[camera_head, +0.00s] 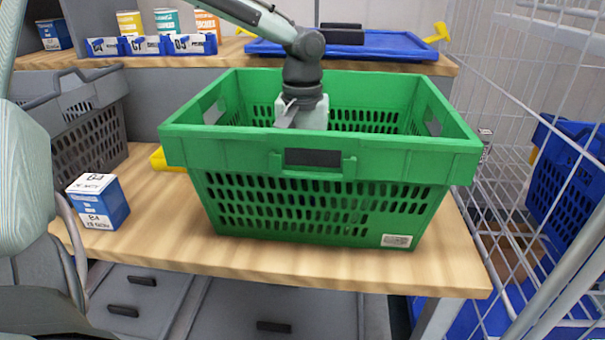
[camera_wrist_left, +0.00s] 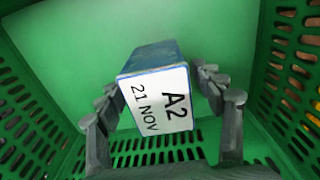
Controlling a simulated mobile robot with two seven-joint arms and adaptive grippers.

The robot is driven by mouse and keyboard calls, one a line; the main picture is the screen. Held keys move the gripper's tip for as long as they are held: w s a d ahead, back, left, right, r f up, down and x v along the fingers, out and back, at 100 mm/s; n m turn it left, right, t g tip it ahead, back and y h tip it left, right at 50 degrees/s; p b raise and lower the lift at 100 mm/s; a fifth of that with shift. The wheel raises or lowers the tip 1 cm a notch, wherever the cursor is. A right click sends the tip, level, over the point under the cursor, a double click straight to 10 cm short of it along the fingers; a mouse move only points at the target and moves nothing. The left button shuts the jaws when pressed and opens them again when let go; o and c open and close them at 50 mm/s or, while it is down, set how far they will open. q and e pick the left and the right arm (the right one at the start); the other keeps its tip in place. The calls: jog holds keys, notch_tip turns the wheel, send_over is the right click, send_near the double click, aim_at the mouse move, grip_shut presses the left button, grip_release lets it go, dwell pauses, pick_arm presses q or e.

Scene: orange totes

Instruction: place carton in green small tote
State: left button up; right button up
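The green tote (camera_head: 400,152) stands on the wooden bench in the middle of the head view. My left arm reaches over its back rim. The left gripper (camera_head: 302,112) is down inside the tote, with its fingers hidden behind the front wall in the head view. In the left wrist view, the carton (camera_wrist_left: 158,100) is blue with a white label face reading "A2 21 NOV". My right gripper is not in view.
A blue-and-white carton (camera_head: 97,201) stands on the bench left of the tote. A grey tote (camera_head: 95,140) is behind it. Small blue bins (camera_head: 146,45) and a blue tray (camera_head: 385,48) are on the back shelf. A wire rack (camera_head: 515,130) closes off the right.

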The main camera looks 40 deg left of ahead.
pick_arm(q)
notch_tip(320, 180, up, 11)
jog(key=shift+f+p, duration=0.1)
jog(key=shift+p, duration=0.5)
jog(key=shift+r, duration=0.7)
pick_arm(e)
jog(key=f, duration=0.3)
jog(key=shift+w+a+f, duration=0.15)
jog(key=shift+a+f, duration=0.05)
